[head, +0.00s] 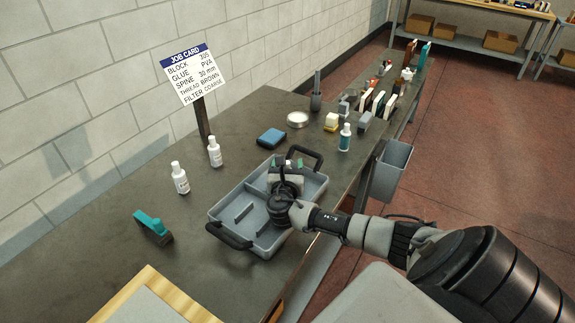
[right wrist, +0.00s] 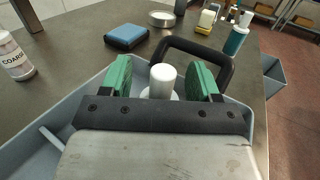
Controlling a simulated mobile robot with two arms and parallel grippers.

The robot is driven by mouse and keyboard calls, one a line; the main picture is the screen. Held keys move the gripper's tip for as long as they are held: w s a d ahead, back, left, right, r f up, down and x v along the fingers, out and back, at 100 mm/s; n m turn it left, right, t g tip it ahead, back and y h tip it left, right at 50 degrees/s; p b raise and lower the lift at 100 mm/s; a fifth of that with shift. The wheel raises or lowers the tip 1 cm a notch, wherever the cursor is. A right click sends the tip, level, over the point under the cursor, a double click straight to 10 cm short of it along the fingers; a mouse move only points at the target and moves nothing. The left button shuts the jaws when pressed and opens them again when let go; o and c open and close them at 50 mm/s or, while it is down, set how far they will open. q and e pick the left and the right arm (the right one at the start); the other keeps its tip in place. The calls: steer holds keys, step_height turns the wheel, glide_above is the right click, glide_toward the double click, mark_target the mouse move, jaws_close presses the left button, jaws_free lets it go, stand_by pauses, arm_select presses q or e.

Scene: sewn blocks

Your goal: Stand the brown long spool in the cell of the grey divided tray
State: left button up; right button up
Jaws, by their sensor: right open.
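The grey divided tray (head: 226,213) lies on the dark bench, with low dividers inside and a black handle at each end. My right gripper (head: 288,163) is over the tray's far right part. In the right wrist view my right gripper (right wrist: 163,77) has its green fingertips apart. A white cylinder (right wrist: 162,80) with a wider pale base stands upright between them, with gaps on both sides. It may be the top of the spool; no brown shows, and its lower part is hidden by my gripper. My left gripper is not in view.
Two white bottles (head: 180,178) stand left of the tray and a blue block (head: 271,138) lies behind it. A teal and dark tool (head: 153,227) lies at left. A grey bin (head: 391,170) hangs at the bench edge.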

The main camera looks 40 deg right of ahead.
steer(key=shift+s+f, duration=0.1)
steer(key=shift+f, duration=0.1)
steer(key=shift+r, duration=0.15)
steer(key=shift+r+p, duration=0.45)
steer(key=shift+r, duration=0.1)
steer(key=b+v, duration=0.1)
steer(key=v, duration=0.6)
steer(key=shift+a, duration=0.25)
